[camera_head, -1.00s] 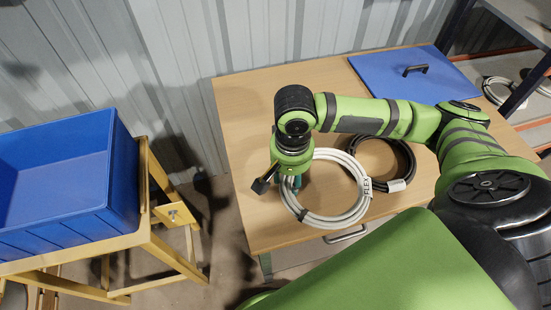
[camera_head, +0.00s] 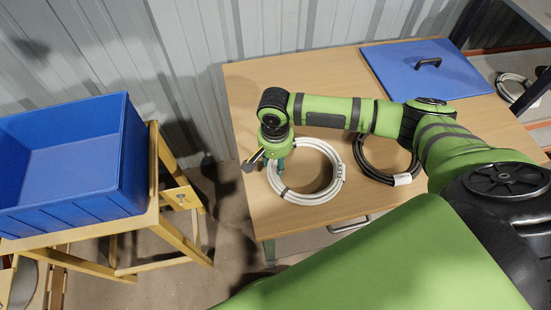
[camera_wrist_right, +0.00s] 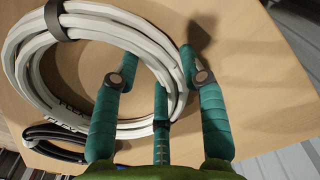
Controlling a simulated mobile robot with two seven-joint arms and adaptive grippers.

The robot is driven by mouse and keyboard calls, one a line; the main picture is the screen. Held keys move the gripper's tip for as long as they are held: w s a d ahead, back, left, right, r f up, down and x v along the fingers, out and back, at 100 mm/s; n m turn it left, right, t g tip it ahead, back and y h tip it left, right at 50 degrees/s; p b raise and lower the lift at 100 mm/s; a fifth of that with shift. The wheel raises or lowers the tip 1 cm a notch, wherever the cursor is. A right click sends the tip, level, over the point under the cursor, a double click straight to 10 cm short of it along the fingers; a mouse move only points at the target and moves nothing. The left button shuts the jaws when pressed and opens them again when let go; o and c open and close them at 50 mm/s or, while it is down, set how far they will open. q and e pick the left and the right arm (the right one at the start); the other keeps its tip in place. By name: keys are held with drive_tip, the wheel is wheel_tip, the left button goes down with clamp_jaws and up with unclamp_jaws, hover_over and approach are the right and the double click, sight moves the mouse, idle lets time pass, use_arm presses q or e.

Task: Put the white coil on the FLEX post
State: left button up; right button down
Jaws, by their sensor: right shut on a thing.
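The white coil (camera_head: 312,198) is a ring of white cable with dark ties and a tag reading FLEX. It is over the front left part of the wooden table. My right gripper (camera_head: 277,167) points down at the coil's left side. In the right wrist view, its teal fingers (camera_wrist_right: 165,82) straddle the cable bundle of the white coil (camera_wrist_right: 115,25) and are shut on it. I cannot tell whether the coil touches the table. No FLEX post can be made out in these frames. My left gripper is not in view.
A black coil (camera_head: 372,172) with a white tag lies on the table, right of the white coil. A blue panel with a black handle (camera_head: 427,62) lies at the back right. A blue bin (camera_head: 75,206) stands on a yellow frame (camera_head: 180,233) at left, across a gap.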

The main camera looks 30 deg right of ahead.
drive_tip(key=shift+f, duration=0.1)
drive_tip(key=c, duration=0.7)
unclamp_jaws()
wheel_tip(320, 180, up, 12)
drive_tip(key=b, duration=0.1)
drive_tip(key=shift+s, duration=0.1)
